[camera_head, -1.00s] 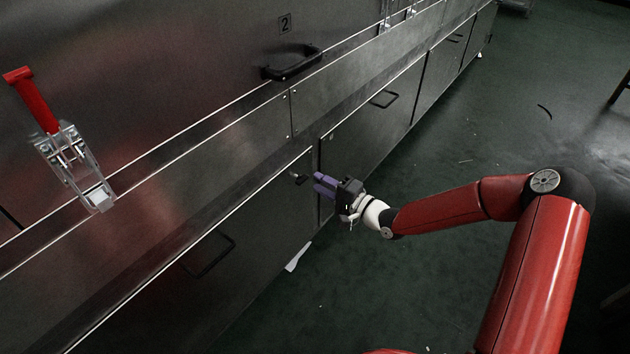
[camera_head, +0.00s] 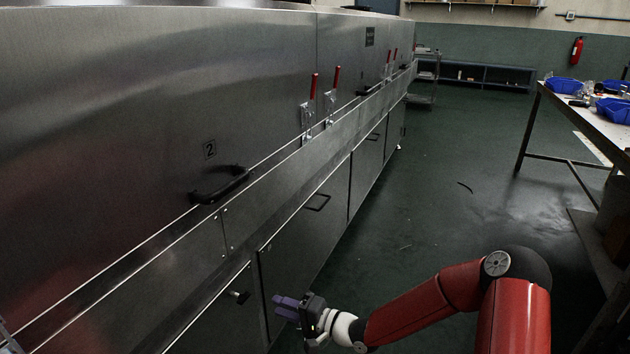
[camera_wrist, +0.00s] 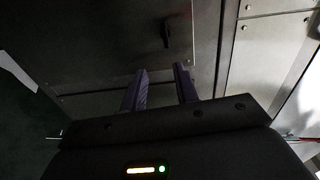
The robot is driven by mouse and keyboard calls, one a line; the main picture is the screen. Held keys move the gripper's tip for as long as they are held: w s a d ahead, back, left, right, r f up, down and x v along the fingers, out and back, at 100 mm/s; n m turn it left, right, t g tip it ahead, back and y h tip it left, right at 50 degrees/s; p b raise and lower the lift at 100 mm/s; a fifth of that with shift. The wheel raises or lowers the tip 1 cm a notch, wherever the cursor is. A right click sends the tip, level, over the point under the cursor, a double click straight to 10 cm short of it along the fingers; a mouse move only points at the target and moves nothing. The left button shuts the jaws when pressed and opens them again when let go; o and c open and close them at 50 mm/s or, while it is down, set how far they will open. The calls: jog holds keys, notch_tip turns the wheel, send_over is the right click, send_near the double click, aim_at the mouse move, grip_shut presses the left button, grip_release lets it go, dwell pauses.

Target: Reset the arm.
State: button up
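My gripper (camera_head: 282,306), with purple fingers, is low in the head view, in front of the lower door panels of the steel dryer (camera_head: 130,130). The arm reaches to it from the bottom right. In the wrist view the two fingers of my gripper (camera_wrist: 160,70) stand apart with nothing between them, so it is open and empty. A small black latch knob (camera_head: 238,297) on a lower panel is just left of the fingertips in the head view. A dark knob also shows beyond the fingers in the wrist view (camera_wrist: 167,34).
A black door handle (camera_head: 222,187) sits beside the number 2, and red-handled clamps (camera_head: 313,88) line the ledge. A table (camera_head: 590,125) with blue bins (camera_head: 563,85) stands at right. The green floor (camera_head: 430,200) between is mostly clear.

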jog(key=s+d+r+n+h, duration=0.1)
jog(key=d+r+h, duration=0.2)
jog(key=d+h, duration=0.3)
jog(key=s+d+r+n+t+h, duration=0.1)
jog(key=d+r+n+h, duration=0.1)
jog(key=d+r+h, duration=0.35)
jog(key=s+d+r+n+h, duration=0.1)
jog(key=d+h, duration=0.2)
jog(key=d, duration=0.5)
jog(key=s+d+r+h, duration=0.3)
jog(key=s+d+r, duration=0.2)
jog(key=s+r, duration=0.3)
jog(key=s+r+g+y, duration=0.1)
jog(key=s+r, duration=0.3)
jog(key=s, duration=1.2)
jog(key=shift+d+g+y, duration=0.35)
jog(key=shift+g, duration=0.25)
jog(key=shift+w, duration=0.1)
